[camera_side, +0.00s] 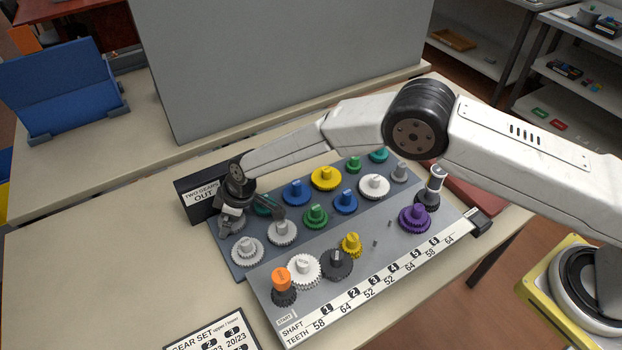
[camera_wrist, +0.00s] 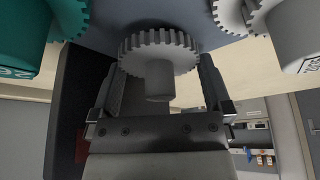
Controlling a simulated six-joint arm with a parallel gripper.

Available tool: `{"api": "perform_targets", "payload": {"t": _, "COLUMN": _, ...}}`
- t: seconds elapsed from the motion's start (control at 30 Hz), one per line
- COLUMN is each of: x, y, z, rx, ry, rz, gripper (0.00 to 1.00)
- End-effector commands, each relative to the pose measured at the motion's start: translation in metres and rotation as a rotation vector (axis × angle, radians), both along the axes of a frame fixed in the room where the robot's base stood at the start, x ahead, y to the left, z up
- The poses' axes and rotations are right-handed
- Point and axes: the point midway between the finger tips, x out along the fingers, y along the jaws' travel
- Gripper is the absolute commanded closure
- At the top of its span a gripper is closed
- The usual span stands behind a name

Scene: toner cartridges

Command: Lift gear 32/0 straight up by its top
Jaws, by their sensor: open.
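My gripper (camera_side: 236,212) points down over the far-left end of the grey gear tray (camera_side: 225,262). In the wrist view, my gripper (camera_wrist: 160,88) is open, with one finger on each side of the hub of a grey toothed gear (camera_wrist: 158,52). The hub stands between the fingers with gaps on both sides; I see no clear contact. In the side view this gear is mostly hidden by my gripper. I cannot read a 32/0 mark on any gear.
A teal gear (camera_wrist: 22,42) is close on the left in the wrist view, and a grey gear (camera_wrist: 300,35) close on the right. A black "TWO GEARS OUT" sign (camera_side: 203,196) stands beside my gripper. A shaft board (camera_side: 300,320) holds several gears. The table's left is clear.

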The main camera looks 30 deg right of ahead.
Motion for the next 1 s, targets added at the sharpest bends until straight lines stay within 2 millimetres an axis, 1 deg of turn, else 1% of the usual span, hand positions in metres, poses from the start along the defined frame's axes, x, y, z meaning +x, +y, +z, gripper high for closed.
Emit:
{"api": "perform_targets", "payload": {"t": 0.53, "x": 0.0001, "y": 0.0005, "z": -0.0014, "rx": 0.000, "ry": 0.000, "rz": 0.000, "gripper": 0.00}}
{"api": "perform_targets", "payload": {"t": 0.57, "x": 0.0001, "y": 0.0005, "z": -0.0014, "rx": 0.000, "ry": 0.000, "rz": 0.000, "gripper": 0.06}}
{"api": "perform_targets", "payload": {"t": 0.6, "x": 0.0001, "y": 0.0005, "z": -0.0014, "rx": 0.000, "ry": 0.000, "rz": 0.000, "gripper": 0.19}}
{"api": "perform_targets", "payload": {"t": 0.67, "x": 0.0001, "y": 0.0005, "z": -0.0013, "rx": 0.000, "ry": 0.000, "rz": 0.000, "gripper": 0.38}}
{"api": "perform_targets", "payload": {"t": 0.7, "x": 0.0001, "y": 0.0005, "z": -0.0013, "rx": 0.000, "ry": 0.000, "rz": 0.000, "gripper": 0.51}}
{"api": "perform_targets", "payload": {"t": 0.73, "x": 0.0001, "y": 0.0005, "z": -0.0013, "rx": 0.000, "ry": 0.000, "rz": 0.000, "gripper": 0.60}}
{"api": "perform_targets", "payload": {"t": 0.77, "x": 0.0002, "y": 0.0005, "z": -0.0012, "rx": 0.000, "ry": 0.000, "rz": 0.000, "gripper": 0.66}}
{"api": "perform_targets", "payload": {"t": 1.0, "x": 0.0003, "y": 0.0006, "z": -0.0008, "rx": 0.001, "ry": -0.001, "rz": 0.000, "gripper": 0.67}}
